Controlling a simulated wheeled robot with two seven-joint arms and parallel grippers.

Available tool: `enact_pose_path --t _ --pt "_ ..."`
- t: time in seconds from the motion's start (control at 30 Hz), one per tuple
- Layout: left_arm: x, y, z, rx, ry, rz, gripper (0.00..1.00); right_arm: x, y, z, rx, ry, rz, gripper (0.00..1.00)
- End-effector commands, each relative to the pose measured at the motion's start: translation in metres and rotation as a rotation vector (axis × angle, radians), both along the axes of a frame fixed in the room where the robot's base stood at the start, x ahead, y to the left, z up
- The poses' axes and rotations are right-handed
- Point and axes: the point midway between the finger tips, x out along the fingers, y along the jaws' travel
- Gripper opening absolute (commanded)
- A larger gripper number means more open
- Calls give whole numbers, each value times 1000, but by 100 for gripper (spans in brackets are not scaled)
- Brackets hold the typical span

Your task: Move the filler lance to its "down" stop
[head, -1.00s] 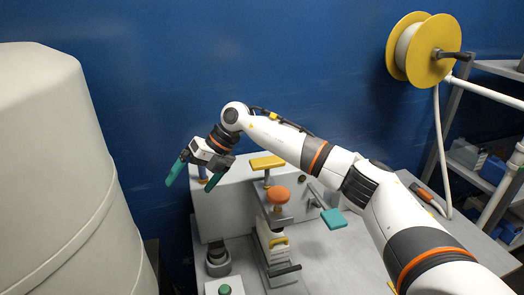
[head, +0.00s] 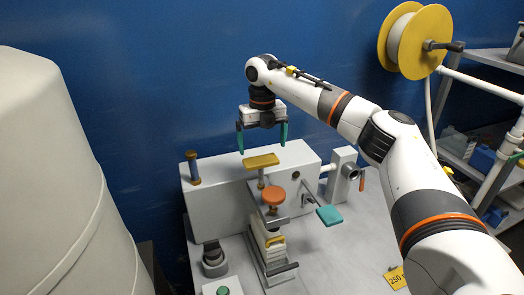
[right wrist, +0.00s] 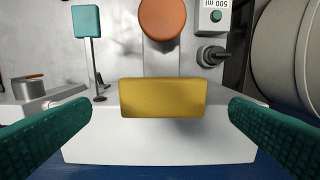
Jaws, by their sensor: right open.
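A yellow bar-shaped handle (head: 261,160) stands on a short post at the grey filler machine (head: 225,195). I take it to be the filler lance's handle, but no label confirms this. In the right wrist view the yellow handle (right wrist: 162,98) lies across the middle, between my two teal fingers. My right gripper (head: 262,138) points down above the handle, open and empty, with the fingers spread wider than the handle and apart from it. An orange round knob (head: 274,195) stands in front of the handle. My left gripper is not in view.
A teal paddle on a lever (head: 329,215) sticks out to the right of the knob. A large pale tank (head: 60,180) fills the left. A yellow reel (head: 415,42) hangs at upper right.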

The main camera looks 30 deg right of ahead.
Motion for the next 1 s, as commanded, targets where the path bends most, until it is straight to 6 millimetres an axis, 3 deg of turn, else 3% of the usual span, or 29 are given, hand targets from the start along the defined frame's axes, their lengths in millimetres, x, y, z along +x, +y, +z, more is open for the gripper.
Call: enact_pose_path --t 0.13,0.3,0.67,0.93,1.0 --pt "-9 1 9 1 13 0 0 -1 0 -24 0 3 1 100" --pt "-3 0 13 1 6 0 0 0 0 -40 0 1 1 100" --pt "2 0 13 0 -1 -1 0 0 0 -45 0 0 1 98" --pt "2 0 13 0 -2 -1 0 1 1 -45 1 -1 1 54" --pt "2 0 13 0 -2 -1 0 1 1 -45 1 -1 1 50"
